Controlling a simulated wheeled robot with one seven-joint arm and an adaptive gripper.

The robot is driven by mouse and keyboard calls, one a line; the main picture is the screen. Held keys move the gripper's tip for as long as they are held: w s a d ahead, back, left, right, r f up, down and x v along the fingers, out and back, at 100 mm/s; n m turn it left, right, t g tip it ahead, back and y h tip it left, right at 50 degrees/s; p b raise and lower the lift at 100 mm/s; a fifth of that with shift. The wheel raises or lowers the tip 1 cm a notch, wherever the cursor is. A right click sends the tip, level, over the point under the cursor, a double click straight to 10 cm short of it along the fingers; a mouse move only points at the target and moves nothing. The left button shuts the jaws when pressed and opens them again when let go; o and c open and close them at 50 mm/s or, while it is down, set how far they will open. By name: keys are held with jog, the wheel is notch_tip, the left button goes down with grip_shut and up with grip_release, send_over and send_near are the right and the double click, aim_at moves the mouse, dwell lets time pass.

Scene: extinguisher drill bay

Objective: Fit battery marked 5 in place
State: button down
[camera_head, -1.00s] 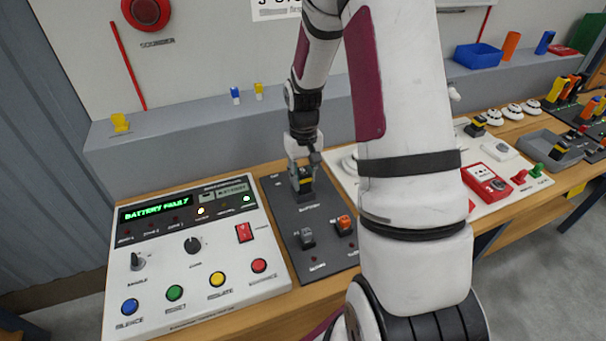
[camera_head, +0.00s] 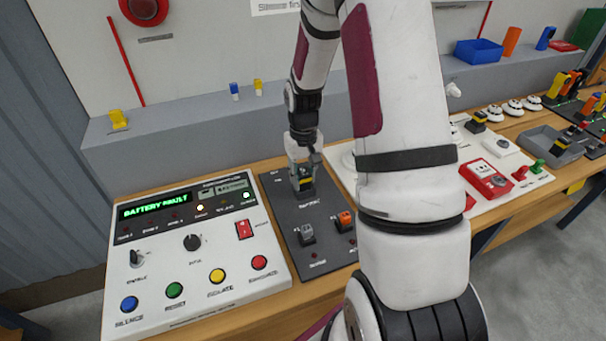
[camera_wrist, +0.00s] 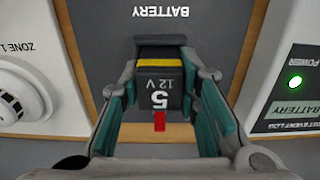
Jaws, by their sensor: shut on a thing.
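The battery marked 5 (camera_wrist: 160,85) is a dark block with a yellow band, "12 V" print and a red tab, upright between my fingers in the wrist view. In the head view the battery (camera_head: 305,184) is at the far end of the dark battery plate (camera_head: 287,208). My gripper (camera_head: 304,168) is above it and shut on it; teal finger pads flank it in the wrist view. Whether the battery is fully seated is hidden by the gripper and the viewing angle.
The white control panel (camera_head: 180,240) stands left and its green display reads BATTERY FAULT. Grey (camera_head: 306,233) and orange-topped (camera_head: 345,221) blocks sit nearer on the plate. A detector (camera_wrist: 20,100) is close at left in the wrist view.

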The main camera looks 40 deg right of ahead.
jog(key=shift+f, duration=0.35)
dwell(0.3)
jog(key=c, duration=0.8)
grip_release()
jog(key=shift+r+p, duration=1.3)
jog(key=shift+r, duration=2.2)
